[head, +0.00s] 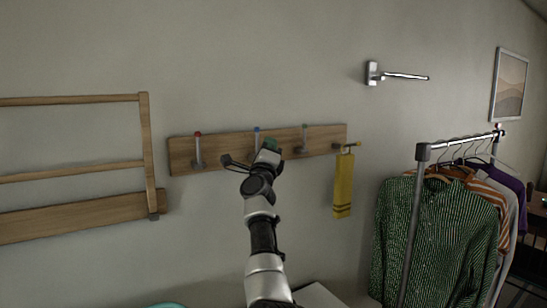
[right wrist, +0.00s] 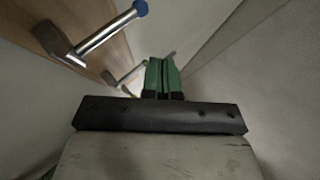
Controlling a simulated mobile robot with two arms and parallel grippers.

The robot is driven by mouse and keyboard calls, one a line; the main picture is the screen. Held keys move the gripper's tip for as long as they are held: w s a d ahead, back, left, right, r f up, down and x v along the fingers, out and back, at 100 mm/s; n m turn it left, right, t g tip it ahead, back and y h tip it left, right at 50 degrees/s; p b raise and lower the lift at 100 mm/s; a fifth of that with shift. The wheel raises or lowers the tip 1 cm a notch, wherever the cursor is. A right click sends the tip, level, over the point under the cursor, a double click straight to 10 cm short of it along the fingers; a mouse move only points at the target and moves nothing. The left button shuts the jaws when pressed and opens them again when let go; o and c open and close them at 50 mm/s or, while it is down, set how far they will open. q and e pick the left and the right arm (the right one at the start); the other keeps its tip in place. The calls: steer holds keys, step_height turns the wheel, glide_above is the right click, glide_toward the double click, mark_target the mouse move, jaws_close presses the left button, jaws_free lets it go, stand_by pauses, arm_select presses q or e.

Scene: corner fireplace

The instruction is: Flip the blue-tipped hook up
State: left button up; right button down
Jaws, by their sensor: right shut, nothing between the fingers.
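The blue-tipped hook (head: 257,138) is the middle one on a wooden wall board (head: 222,151). In the head view its tip shows above the gripper, and its lower part is hidden. In the right wrist view the blue-tipped hook (right wrist: 105,34) is at the upper left, its metal rod slanting from its mount to the blue ball. My right gripper (head: 269,145) is in front of the board by this hook. Its green fingers (right wrist: 163,74) are shut and empty, to the right of and below the hook in the wrist view, with a visible gap. My left gripper is not in view.
A red-tipped hook (head: 198,150) is to the left and a green-tipped hook (head: 304,140) to the right. A yellow towel (head: 343,186) hangs at the board's right end. A wooden rack (head: 148,150) is on the left; a clothes rail (head: 420,185) stands right.

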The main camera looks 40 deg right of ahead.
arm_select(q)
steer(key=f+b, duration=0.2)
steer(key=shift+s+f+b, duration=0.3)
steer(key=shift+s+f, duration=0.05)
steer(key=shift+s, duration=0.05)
arm_select(e)
steer(key=s+a, duration=0.6)
steer(key=s, duration=0.2)
steer(key=shift+a+f, duration=0.2)
steer(key=shift+f, duration=0.05)
steer(key=shift+s, duration=0.15)
